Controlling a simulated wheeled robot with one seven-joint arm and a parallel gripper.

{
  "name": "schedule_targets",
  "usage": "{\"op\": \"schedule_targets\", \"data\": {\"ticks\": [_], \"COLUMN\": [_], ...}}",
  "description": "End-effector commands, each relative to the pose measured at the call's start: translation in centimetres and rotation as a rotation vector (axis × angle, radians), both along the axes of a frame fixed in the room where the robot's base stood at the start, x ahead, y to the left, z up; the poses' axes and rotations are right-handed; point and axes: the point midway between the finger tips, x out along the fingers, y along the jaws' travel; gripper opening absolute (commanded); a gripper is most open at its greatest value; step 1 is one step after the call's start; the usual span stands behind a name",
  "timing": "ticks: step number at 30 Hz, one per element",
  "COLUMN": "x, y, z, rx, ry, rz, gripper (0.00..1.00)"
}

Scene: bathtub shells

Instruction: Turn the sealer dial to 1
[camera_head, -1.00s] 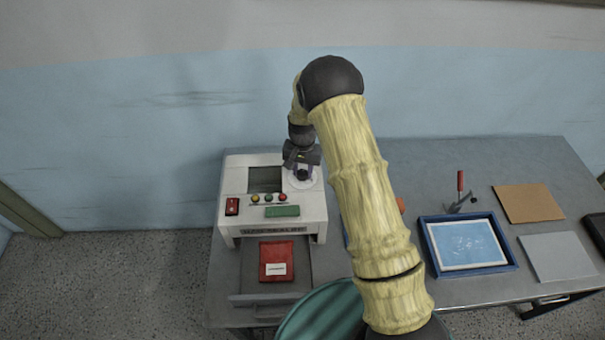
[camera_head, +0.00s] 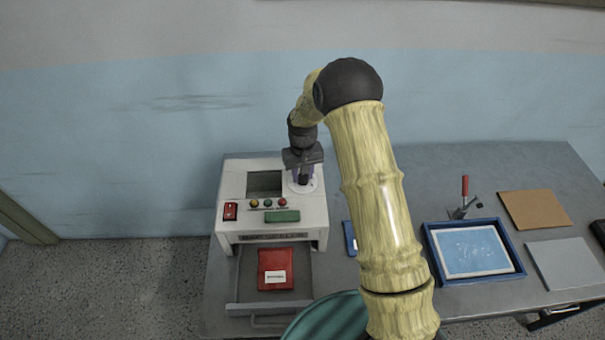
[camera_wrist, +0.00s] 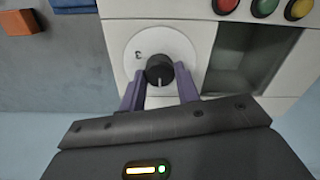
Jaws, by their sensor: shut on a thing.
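The sealer (camera_head: 233,186) is a white box machine at the left of the bench. Its dial is a black knob (camera_wrist: 160,70) on a white disc (camera_wrist: 143,47), and the numeral 3 shows on the disc in the wrist view. The other marks on the disc are hidden or too small to read. My gripper (camera_wrist: 160,84) has its two purple fingers on either side of the knob, shut on it. In the head view my gripper (camera_head: 303,181) stands over the disc (camera_head: 312,185) from behind and hides most of the knob.
A red packet (camera_head: 276,268) lies in the open drawer (camera_head: 246,287) below the sealer. Red, yellow and green buttons (camera_head: 268,203), a red switch (camera_head: 231,211) and a green block (camera_head: 282,216) are on its top. A blue-framed tray (camera_head: 432,252) and a brown board (camera_head: 535,209) lie at the right.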

Motion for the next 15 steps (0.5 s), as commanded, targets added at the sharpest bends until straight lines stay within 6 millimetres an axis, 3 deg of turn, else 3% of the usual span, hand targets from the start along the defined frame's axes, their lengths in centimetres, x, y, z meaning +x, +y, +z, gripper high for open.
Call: {"op": "schedule_targets", "data": {"ticks": [6,7,9,10,15], "x": [0.16,0.16,0.15,0.13,0.07], "y": [0.03,0.03,0.03,0.02,0.02], "z": [0.20,0.20,0.18,0.17,0.09], "rx": [0.000,0.000,0.000,0.001,0.000], "ry": [-0.005,-0.005,-0.005,-0.004,-0.002], "rz": [0.001,0.001,0.000,0.000,-0.001], "gripper": [0.09,0.36,0.49,0.54,0.54]}}
